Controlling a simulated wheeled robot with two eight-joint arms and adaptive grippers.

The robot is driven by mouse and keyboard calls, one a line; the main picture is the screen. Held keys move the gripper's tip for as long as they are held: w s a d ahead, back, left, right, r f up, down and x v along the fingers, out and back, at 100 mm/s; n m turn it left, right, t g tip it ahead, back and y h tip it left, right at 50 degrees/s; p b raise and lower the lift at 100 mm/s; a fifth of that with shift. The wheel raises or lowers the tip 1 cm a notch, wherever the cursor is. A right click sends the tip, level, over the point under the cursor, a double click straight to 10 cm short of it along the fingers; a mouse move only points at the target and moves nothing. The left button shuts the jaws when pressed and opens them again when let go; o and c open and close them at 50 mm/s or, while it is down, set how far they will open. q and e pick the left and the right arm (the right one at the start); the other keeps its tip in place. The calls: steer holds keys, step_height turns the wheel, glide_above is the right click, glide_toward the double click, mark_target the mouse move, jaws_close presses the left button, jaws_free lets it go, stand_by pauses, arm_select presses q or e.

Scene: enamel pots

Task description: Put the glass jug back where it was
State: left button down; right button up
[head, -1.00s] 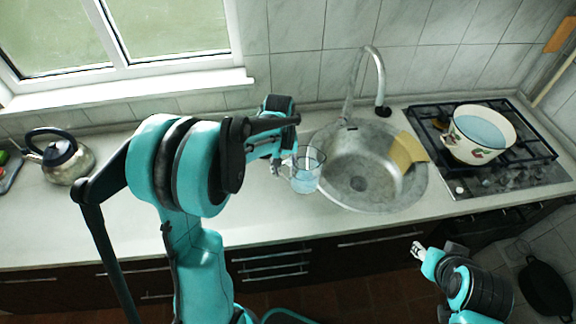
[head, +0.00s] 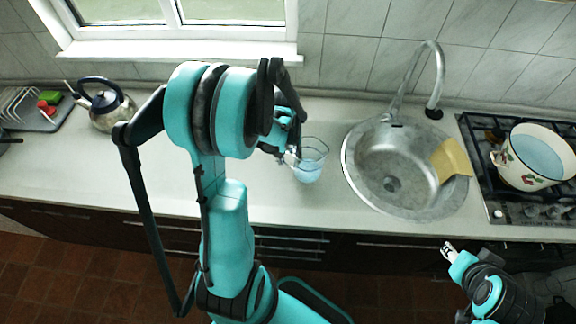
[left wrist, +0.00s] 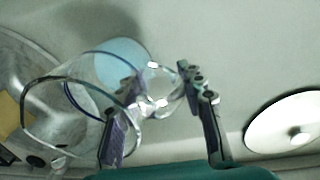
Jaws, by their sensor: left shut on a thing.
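The glass jug (head: 311,158) is clear, with pale blue liquid in its lower part. In the head view it is at the counter, left of the sink. My left gripper (head: 292,158) is at its left side, shut on its handle. In the left wrist view the jug (left wrist: 75,112) is between the sink and the fingers, and my left gripper (left wrist: 160,105) has a finger on each side of the glass handle. I cannot tell whether the jug's base touches the counter. My right gripper (head: 449,250) is low at the right, in front of the counter, and small in view.
The round steel sink (head: 365,190) with a tap (head: 437,80) and a tan cloth or board (head: 452,160) is right of the jug. An enamel pot (head: 535,158) stands on the hob (head: 490,195). A kettle (head: 105,105) and dish rack (head: 30,110) are far left. The counter (head: 150,165) between is clear.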

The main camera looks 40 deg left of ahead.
mark_target(287, 163)
arm_select(q)
steer(key=shift+s+a+f, duration=0.1)
steer(key=shift+s+f, duration=0.05)
steer(key=shift+f, duration=0.3)
step_height(287, 163, down, 3)
steer(key=shift+f+b, duration=0.2)
steer(key=shift+b, duration=0.35)
steer(key=c, duration=0.9)
jaws_free()
steer(key=shift+f, duration=0.1)
